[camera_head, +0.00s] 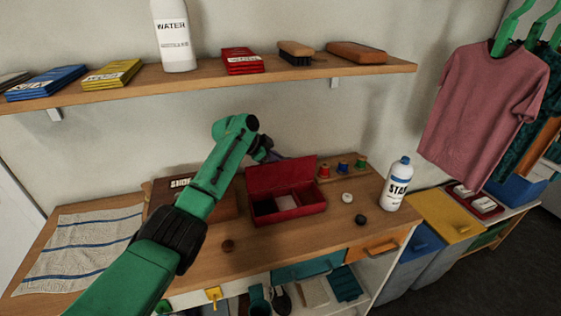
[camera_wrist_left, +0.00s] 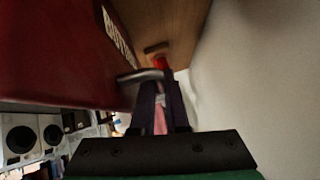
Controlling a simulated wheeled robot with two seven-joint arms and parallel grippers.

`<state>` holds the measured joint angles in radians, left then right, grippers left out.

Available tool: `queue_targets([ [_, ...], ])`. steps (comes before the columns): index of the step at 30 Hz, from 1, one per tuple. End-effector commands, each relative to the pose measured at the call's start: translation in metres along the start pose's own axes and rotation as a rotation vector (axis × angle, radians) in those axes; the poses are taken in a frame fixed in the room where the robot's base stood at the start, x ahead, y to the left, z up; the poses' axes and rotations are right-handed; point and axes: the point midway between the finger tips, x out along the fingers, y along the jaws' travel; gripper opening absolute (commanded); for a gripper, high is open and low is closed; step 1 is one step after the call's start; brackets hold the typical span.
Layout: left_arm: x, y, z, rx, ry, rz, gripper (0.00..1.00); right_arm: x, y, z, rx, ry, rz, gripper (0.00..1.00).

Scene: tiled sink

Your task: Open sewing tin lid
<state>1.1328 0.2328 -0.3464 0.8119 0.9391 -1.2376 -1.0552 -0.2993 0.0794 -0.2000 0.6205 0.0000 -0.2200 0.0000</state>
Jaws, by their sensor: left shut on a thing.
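The red sewing tin (camera_head: 290,213) stands on the wooden counter with its lid (camera_head: 281,176) raised at the back edge. Its inside shows dark and lighter compartments. My left arm reaches over from the left, and my left gripper (camera_head: 268,154) is behind the top of the raised lid, partly hidden. In the left wrist view the red lid (camera_wrist_left: 65,50) carries a pale label and a metal handle (camera_wrist_left: 140,76). My left gripper (camera_wrist_left: 161,95) is shut on that handle. My right gripper is in neither view.
Thread spools (camera_head: 343,166) stand right of the tin. A white bottle (camera_head: 396,184) is farther right. A brown box (camera_head: 170,187) sits left of the tin, partly behind my arm. A shelf (camera_head: 215,73) with goods runs above.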

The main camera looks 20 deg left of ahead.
Motion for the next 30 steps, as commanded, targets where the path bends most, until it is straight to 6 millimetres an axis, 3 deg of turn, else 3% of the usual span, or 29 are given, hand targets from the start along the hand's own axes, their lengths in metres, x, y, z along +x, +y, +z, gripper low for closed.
queue_targets([
  [17,0.001,0.0,0.001,0.001,-0.001,-0.001,0.0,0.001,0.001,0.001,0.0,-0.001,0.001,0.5],
  [18,0.001,0.0,0.001,0.001,-0.001,-0.001,0.25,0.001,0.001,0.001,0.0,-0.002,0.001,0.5],
  [26,0.0,0.0,0.001,0.001,-0.001,-0.001,0.25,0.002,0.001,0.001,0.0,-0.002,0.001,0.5],
  [30,-0.012,0.0,0.002,0.002,0.001,-0.002,0.25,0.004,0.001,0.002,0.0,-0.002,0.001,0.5],
])
